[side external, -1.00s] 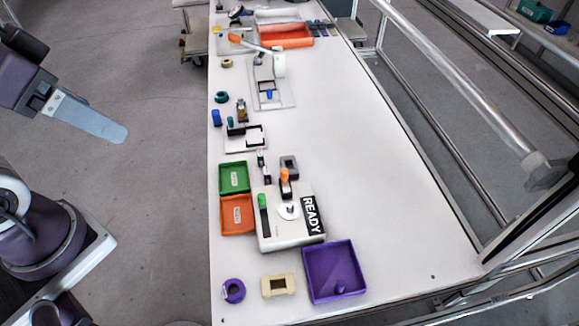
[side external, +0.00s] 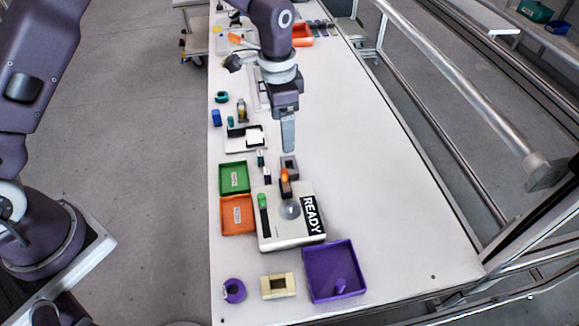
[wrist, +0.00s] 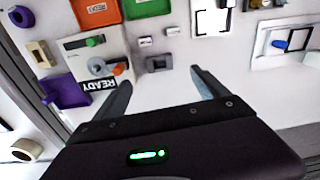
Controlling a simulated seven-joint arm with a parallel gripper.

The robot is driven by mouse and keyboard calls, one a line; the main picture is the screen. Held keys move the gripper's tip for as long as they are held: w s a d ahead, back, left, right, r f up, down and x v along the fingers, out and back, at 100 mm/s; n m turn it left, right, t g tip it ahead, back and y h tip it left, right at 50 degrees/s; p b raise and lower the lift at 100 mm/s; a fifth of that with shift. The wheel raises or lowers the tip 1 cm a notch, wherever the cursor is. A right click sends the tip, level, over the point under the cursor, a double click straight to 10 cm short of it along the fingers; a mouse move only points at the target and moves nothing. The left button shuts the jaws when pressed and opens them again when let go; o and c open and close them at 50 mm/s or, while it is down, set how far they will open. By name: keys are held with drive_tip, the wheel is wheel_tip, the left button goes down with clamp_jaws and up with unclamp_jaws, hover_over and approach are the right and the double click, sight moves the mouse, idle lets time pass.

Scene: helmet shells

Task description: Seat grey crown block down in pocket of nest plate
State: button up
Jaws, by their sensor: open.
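The grey crown block (side external: 289,161) is a small dark grey piece standing on the white table just behind the READY box. It also shows in the wrist view (wrist: 158,63), near the middle and apart from the box. My gripper (side external: 288,148) hangs above the table, pointing down near the block. In the wrist view my gripper (wrist: 160,77) has its two fingers wide apart, with nothing between them and the block beyond the tips. A white plate with a black-edged square (side external: 240,145) looks like the nest plate; it also shows in the wrist view (wrist: 203,31). I cannot be sure which plate is meant.
The READY box (side external: 292,237) carries green and orange parts and a grey disc. Green (side external: 234,178) and orange (side external: 238,215) trays lie left of it. A purple tray (side external: 359,262), beige block (side external: 278,286) and purple ring (side external: 234,290) lie in front. The table's right side is clear.

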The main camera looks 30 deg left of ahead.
sight(287, 161)
drive_tip(key=shift+m+g, duration=0.3)
drive_tip(key=shift+m, duration=0.1)
drive_tip(key=f, duration=1.2)
drive_tip(key=shift+w+d+f, duration=0.1)
drive_tip(key=shift+w+d, duration=0.2)
drive_tip(key=shift+w, duration=0.05)
drive_tip(key=c, duration=1.5)
drive_tip(key=shift+o, duration=0.2)
wheel_tip(287, 161, up, 9)
drive_tip(key=w+a+r+n, duration=0.1)
drive_tip(key=a+n, duration=0.2)
drive_tip(key=n, duration=0.6)
drive_tip(key=w+a+n, duration=0.2)
drive_tip(key=a+n, duration=0.2)
drive_tip(key=n, duration=0.4)
drive_tip(key=w+a+n, duration=0.2)
drive_tip(key=a+n, duration=0.5)
drive_tip(key=n, duration=1.2)
drive_tip(key=f, duration=0.9)
drive_tip(key=shift+d, duration=0.25)
